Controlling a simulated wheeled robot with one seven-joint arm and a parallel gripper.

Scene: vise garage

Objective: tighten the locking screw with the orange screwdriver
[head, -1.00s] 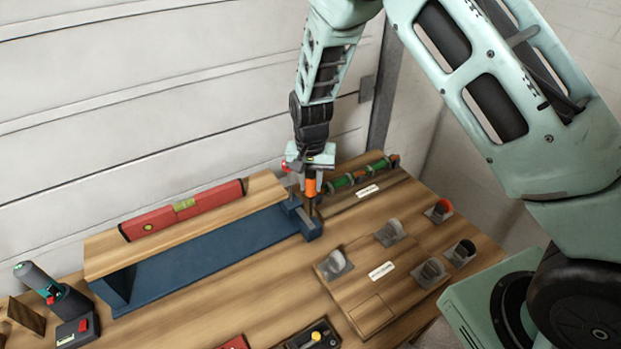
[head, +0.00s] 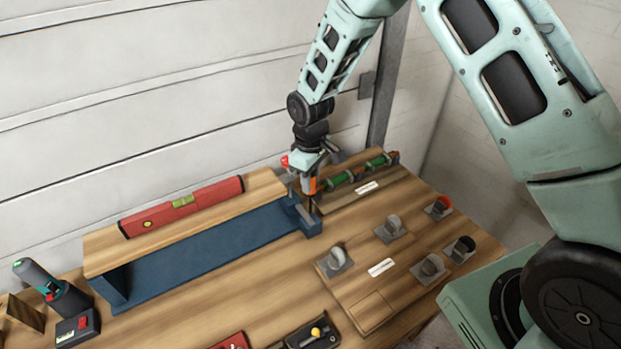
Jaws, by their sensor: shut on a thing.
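My gripper (head: 313,172) is shut on the orange screwdriver (head: 310,187) near the right end of the blue shelf unit. The screwdriver points down, and only part of its orange handle and a dark shaft show below the fingers. Its tip is over or at the small blue block with a grey metal part (head: 306,214) at the unit's right end. The locking screw is too small to make out there, and I cannot tell whether the tip touches it.
A red spirit level (head: 181,206) lies on the wooden shelf top (head: 100,255). Several knobs on plates (head: 429,268) stand front right. A cordless tool (head: 60,296) stands at left.

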